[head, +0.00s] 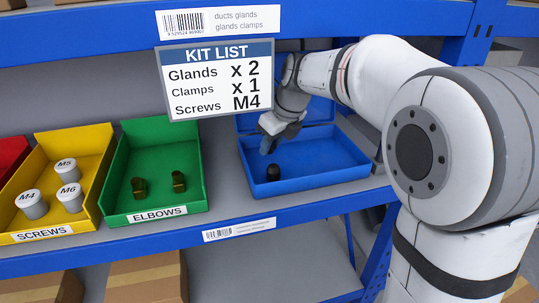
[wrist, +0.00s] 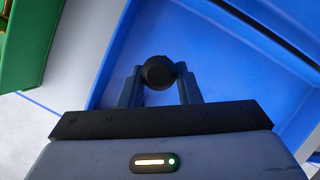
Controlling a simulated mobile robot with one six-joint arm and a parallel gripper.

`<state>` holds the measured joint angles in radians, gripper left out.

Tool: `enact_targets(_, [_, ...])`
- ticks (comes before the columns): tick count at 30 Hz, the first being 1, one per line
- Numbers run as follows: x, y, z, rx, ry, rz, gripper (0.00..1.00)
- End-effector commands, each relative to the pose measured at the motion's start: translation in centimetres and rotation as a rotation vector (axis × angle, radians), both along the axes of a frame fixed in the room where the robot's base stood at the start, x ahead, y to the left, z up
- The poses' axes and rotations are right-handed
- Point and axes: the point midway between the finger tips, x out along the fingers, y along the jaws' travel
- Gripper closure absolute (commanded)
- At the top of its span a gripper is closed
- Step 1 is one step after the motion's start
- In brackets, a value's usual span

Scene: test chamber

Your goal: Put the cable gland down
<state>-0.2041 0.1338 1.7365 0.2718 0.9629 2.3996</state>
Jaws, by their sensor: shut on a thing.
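The cable gland is a small black round piece. In the wrist view the gland (wrist: 158,72) sits between the tips of my two fingers. In the head view a dark gland (head: 273,172) shows upright in the blue bin (head: 325,181), just below my gripper. My gripper (head: 269,147) reaches down over the bin from the right and is shut on the gland; it also shows in the wrist view (wrist: 160,88). The fingers partly blend into the blue, and I cannot tell whether the gland touches the bin floor.
Left of the blue bin stand a green elbows bin (head: 155,213) with two brass elbows, and a yellow screws bin (head: 92,216) with three screws. A kit list sign (head: 215,80) hangs above. The blue bin's right side is bare.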

Motion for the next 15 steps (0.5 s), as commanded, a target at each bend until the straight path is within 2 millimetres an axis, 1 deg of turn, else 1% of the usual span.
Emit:
enact_targets(2, [0.0, 1.1, -0.1, 0.0, -0.001, 0.004, 0.92])
enact_targets(3, [0.0, 0.8, -1.2, 0.0, 0.003, 0.001, 0.92])
enact_targets(4, [0.0, 0.8, -1.8, -0.001, 0.003, 0.001, 0.92])
enact_targets(6, [0.0, 0.8, -2.9, -0.001, 0.003, 0.001, 0.92])
enact_targets(8, [0.0, 0.7, -3.5, -0.001, 0.002, 0.0, 0.92])
enact_targets(15, [0.0, 0.8, -3.5, -0.001, -0.001, 0.002, 0.92])
